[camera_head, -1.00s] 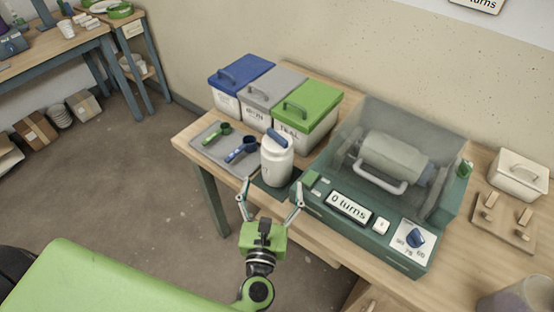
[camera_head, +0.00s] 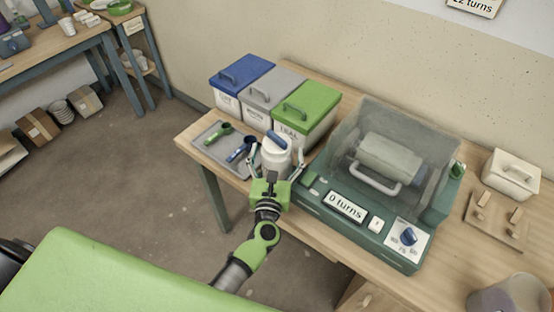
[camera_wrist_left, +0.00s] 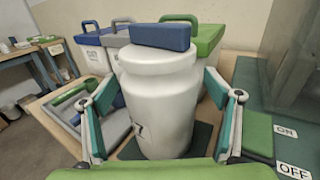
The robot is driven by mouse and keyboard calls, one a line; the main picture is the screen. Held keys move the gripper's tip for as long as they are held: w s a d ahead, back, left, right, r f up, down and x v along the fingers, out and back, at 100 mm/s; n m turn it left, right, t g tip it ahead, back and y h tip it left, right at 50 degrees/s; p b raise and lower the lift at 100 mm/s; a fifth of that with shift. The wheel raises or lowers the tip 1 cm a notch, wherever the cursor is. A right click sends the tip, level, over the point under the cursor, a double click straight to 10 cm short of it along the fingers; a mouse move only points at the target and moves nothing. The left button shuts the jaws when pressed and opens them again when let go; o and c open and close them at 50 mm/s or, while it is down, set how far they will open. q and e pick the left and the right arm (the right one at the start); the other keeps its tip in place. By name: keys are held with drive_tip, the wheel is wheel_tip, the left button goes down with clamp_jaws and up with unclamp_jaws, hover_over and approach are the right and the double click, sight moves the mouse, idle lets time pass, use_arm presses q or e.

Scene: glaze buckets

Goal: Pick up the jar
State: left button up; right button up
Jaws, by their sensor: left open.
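The jar (camera_head: 277,161) is white with a blue bar handle on its lid and stands upright on the workbench. In the left wrist view the jar (camera_wrist_left: 160,105) fills the middle and stands on a dark green mat (camera_wrist_left: 203,140). My left gripper (camera_head: 277,166) is open, with one finger on each side of the jar. The jar's lower part is hidden by the gripper in the head view. My right gripper is not in view.
Behind the jar stand lidded bins: blue (camera_head: 240,71), grey (camera_head: 272,93) and green (camera_head: 308,106). A grey tray (camera_head: 207,149) with a green and a blue scoop lies left. A green machine (camera_head: 325,205) with a clear cover and "0 turns" display stands close on the right.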

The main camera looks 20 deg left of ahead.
use_arm(q)
drive_tip(key=c, duration=1.6)
drive_tip(key=shift+r, duration=0.25)
drive_tip(key=shift+w+r+p, duration=0.1)
drive_tip(key=shift+r+p, duration=0.4)
drive_tip(key=shift+r, duration=0.1)
drive_tip(key=s+r+p, duration=0.1)
drive_tip(key=r+p, duration=0.1)
drive_tip(key=s+r+p, duration=0.2)
drive_tip(key=r, duration=0.1)
drive_tip(key=s+r+p, duration=0.1)
drive_tip(key=r+p, duration=0.1)
drive_tip(key=shift+s+r+p, duration=0.2)
drive_tip(key=shift+r+p, duration=0.1)
drive_tip(key=shift+r, duration=0.1)
drive_tip(key=s+r+p, duration=0.3)
drive_tip(key=s+r, duration=0.2)
drive_tip(key=s+r+p, duration=0.3)
drive_tip(key=s+r, duration=0.1)
drive_tip(key=r, duration=0.1)
drive_tip(key=shift+s+a, duration=0.2)
drive_tip(key=shift+s, duration=0.15)
